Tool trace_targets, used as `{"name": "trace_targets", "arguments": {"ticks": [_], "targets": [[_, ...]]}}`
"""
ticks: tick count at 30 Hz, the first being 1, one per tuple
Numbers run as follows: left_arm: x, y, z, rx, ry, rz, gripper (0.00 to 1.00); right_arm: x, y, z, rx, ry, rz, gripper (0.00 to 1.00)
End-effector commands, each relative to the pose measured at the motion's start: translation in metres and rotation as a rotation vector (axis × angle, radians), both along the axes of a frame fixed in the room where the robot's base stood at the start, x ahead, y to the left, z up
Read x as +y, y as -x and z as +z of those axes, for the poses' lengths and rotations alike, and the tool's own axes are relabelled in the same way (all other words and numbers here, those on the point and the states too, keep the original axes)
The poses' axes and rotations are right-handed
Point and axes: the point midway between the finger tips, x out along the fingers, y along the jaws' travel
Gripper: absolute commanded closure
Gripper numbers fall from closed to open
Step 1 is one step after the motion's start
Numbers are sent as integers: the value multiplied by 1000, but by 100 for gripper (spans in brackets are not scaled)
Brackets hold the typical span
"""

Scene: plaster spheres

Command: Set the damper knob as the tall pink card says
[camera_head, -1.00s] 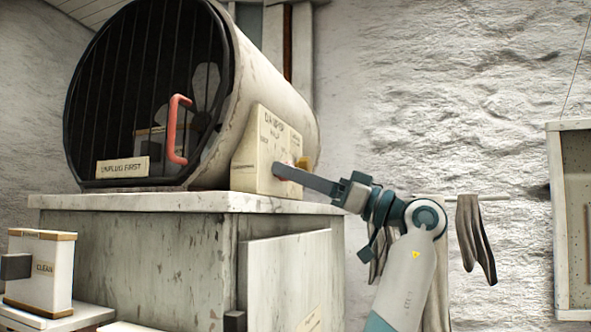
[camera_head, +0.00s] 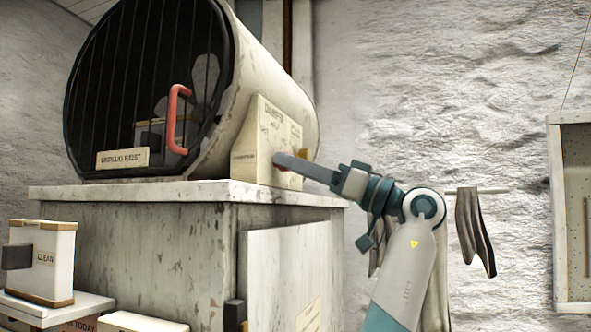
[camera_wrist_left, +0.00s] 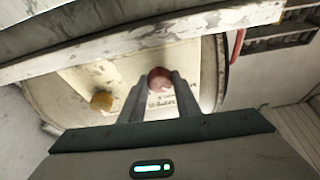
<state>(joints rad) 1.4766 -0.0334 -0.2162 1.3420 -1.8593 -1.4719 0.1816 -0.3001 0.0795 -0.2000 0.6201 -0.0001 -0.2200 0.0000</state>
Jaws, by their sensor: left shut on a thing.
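The damper panel (camera_head: 257,142) is a cream plate with dark lettering, "DAMPER" at its top, on the side of the big drum. My left gripper (camera_head: 279,161) reaches it from the right, its fingers hiding part of it. In the left wrist view a round red knob (camera_wrist_left: 159,78) sits between the fingertips, and the left gripper (camera_wrist_left: 160,88) is shut on it. A yellow knob (camera_wrist_left: 101,100) stands apart to the left there. The pointer setting is not readable. I cannot make out a tall pink card. My right gripper is not in view.
The drum (camera_head: 270,85) has a barred front, a red handle (camera_head: 176,120) and an "UNPLUG FIRST" label. It rests on a worn cabinet (camera_head: 150,250). A box marked "CLEAN" (camera_head: 55,262) stands at lower left. Cloths (camera_head: 472,230) hang from a rail at right.

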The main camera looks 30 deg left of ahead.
Motion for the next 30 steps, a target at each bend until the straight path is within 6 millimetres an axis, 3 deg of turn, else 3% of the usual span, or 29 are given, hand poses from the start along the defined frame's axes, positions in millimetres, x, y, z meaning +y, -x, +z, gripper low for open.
{"name": "trace_targets", "arguments": {"ticks": [15,30], "targets": [[-2,3,-2,381,91,-5,93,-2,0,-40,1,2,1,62],[-2,6,4,845,201,-4,93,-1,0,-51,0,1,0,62]]}}
